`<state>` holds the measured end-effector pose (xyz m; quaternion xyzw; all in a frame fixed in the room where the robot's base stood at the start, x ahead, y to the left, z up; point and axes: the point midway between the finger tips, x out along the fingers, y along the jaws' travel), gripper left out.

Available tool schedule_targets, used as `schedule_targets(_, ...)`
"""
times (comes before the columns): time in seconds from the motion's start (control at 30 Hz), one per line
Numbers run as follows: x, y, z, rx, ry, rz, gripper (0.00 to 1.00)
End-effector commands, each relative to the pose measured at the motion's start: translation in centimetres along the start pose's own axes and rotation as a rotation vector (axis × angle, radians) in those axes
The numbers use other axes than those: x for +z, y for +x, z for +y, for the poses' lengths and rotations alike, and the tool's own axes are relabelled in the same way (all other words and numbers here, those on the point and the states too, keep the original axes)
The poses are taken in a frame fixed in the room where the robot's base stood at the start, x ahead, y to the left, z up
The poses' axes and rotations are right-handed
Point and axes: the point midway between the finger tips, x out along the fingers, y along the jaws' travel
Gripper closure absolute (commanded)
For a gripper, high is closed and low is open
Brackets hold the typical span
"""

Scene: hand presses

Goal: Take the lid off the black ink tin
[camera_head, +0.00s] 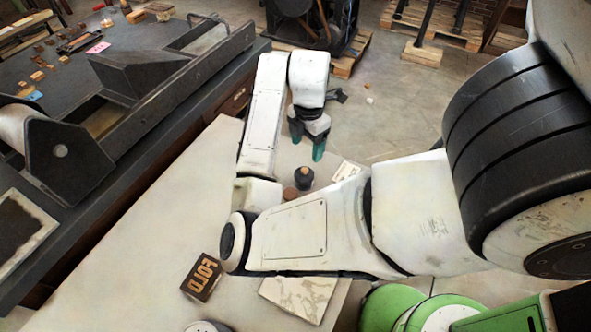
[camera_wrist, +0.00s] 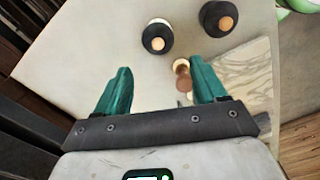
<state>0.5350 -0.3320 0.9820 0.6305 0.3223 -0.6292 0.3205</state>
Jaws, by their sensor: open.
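In the wrist view, two dark round tins with wooden knobs on top stand on the pale table, one at centre (camera_wrist: 151,44) and one to its right (camera_wrist: 210,14). I cannot tell which is the black ink tin. In the head view one dark knobbed tin (camera_head: 304,180) shows beside my arm; another may be hidden behind the arm. My gripper (camera_head: 308,144) has teal fingers. In the wrist view it (camera_wrist: 160,88) is open and empty, with both tins past its fingertips, apart from them. Both lids appear to be on.
A small wooden-handled object (camera_wrist: 182,80) lies close to the right finger. A grey-streaked slab (camera_wrist: 243,72) is right of it. In the head view are a dark block marked FOLD (camera_head: 201,276), a marbled slab (camera_head: 305,296), a card (camera_head: 348,172) and a dark press bench (camera_head: 150,125) at left.

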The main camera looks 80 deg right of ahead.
Motion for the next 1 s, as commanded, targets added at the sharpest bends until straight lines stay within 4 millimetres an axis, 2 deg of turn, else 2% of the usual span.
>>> schedule_targets(0.17,0.1,2.9,-0.1,-0.004,-0.001,-0.004,0.29)
schedule_targets(0.47,-0.1,5.6,0.1,0.000,0.000,0.000,0.29)
schedule_targets(0.73,-0.3,9.3,0.3,0.000,0.000,0.000,0.29)
schedule_targets(1.0,-0.2,10.3,0.3,0.001,0.001,-0.003,0.29)
